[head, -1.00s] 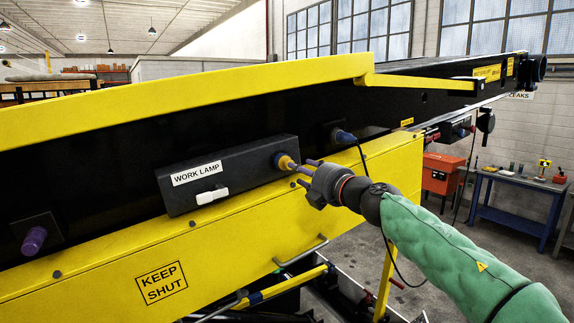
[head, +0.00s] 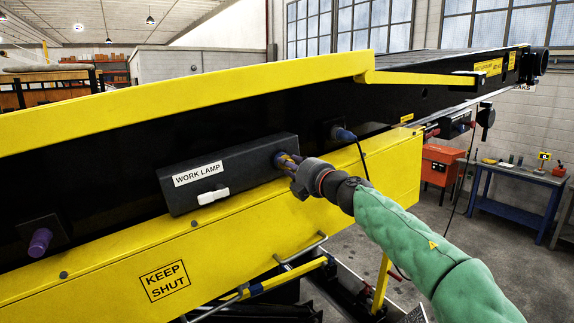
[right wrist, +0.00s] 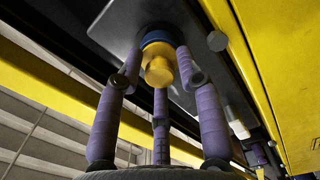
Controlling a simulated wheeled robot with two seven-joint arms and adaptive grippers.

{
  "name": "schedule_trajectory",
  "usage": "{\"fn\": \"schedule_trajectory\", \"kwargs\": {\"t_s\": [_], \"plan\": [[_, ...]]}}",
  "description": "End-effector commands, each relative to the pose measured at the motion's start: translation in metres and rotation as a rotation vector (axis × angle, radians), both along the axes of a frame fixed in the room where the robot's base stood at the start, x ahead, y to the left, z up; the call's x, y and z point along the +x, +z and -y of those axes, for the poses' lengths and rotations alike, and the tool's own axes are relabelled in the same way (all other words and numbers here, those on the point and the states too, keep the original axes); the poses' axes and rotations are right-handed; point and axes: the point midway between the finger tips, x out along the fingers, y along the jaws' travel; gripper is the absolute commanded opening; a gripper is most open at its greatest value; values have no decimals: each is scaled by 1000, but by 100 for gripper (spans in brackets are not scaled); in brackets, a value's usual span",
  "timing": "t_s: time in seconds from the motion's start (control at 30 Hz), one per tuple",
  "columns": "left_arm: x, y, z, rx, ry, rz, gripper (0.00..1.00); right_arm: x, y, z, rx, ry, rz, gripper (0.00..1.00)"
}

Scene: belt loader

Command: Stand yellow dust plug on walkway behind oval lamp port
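The yellow dust plug (right wrist: 158,70) sits in a blue-ringed port on the end of the dark work lamp box (head: 235,165). In the head view my gripper mostly covers the plug. My right gripper (head: 287,165) has its three purple-grey fingers around the plug. In the right wrist view the fingers (right wrist: 158,75) are spread, with gaps showing between them and the plug; firm contact is not visible. My left gripper is not in view. The yellow ledge (head: 225,215) runs below the lamp box.
A white latch (head: 213,196) projects from the lamp box front. A blue connector (head: 344,135) with a hanging black cable is behind my gripper. A purple plug (head: 40,242) is at far left. A yellow rail (head: 180,95) runs above.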

Motion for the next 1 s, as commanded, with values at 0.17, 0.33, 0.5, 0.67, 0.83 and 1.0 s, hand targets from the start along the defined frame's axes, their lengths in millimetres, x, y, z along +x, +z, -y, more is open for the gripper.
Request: {"fn": "schedule_trajectory", "kwargs": {"t_s": [0.17,0.33,0.5,0.67,0.83,1.0], "plan": [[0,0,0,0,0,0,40,0,0,0,0,0,0,0],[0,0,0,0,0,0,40,0,0,0,0,0,0,0],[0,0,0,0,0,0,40,-1,0,1,-1,0,-1,0],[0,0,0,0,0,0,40,-3,-1,2,-1,0,-1,0],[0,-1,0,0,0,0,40,-6,0,4,1,0,-1,0],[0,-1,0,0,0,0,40,-9,0,6,-1,0,-1,0]]}}
